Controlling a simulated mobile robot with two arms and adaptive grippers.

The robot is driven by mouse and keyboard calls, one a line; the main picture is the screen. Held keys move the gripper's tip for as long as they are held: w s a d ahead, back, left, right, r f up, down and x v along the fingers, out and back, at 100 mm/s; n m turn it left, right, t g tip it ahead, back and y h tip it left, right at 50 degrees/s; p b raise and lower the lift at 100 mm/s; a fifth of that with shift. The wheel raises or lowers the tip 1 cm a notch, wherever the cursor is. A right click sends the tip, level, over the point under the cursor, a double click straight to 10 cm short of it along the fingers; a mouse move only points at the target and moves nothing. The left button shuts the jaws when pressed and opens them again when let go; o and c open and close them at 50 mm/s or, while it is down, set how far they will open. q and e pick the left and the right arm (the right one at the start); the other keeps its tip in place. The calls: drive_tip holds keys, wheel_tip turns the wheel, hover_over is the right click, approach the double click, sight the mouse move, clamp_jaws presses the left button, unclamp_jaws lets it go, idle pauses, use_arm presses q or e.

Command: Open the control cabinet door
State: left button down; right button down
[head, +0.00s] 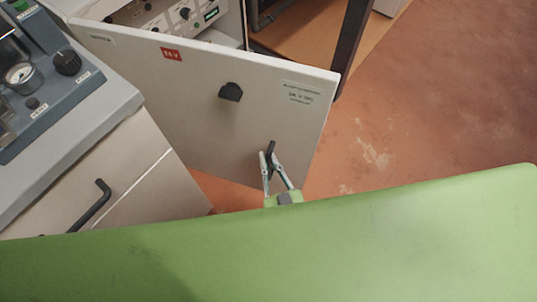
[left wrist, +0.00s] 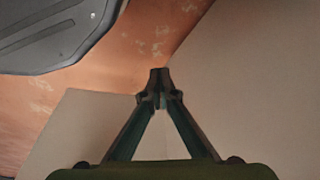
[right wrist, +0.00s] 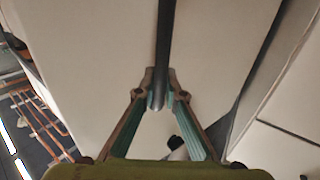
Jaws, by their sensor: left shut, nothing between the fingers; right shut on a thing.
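The control cabinet door (head: 200,100) is a light grey panel with a red label, a dark knob (head: 231,92) and a dark handle (head: 270,150) near its lower right. It stands swung open, with part of the cabinet's inside showing behind it. My right gripper (head: 271,160) is shut on the handle. In the right wrist view the dark handle bar (right wrist: 163,60) runs between the fingertips (right wrist: 160,85), with the pale door behind. My left gripper (left wrist: 159,85) is shut and empty; the left wrist view shows it near pale panels. It is not seen in the head view.
Cabinet interior (head: 190,18) with controls shows behind the door. A grey-topped cabinet (head: 110,150) with a blue instrument panel (head: 50,75) and a black handle (head: 90,207) stands at left. Orange floor (head: 420,100) is clear at right. My green body fills the bottom.

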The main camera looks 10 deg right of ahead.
drive_tip(key=shift+d, duration=0.1)
drive_tip(key=c, duration=2.1)
unclamp_jaws()
drive_tip(key=s+d, duration=0.1)
drive_tip(key=s, duration=1.1)
drive_tip(key=shift+d, duration=0.4)
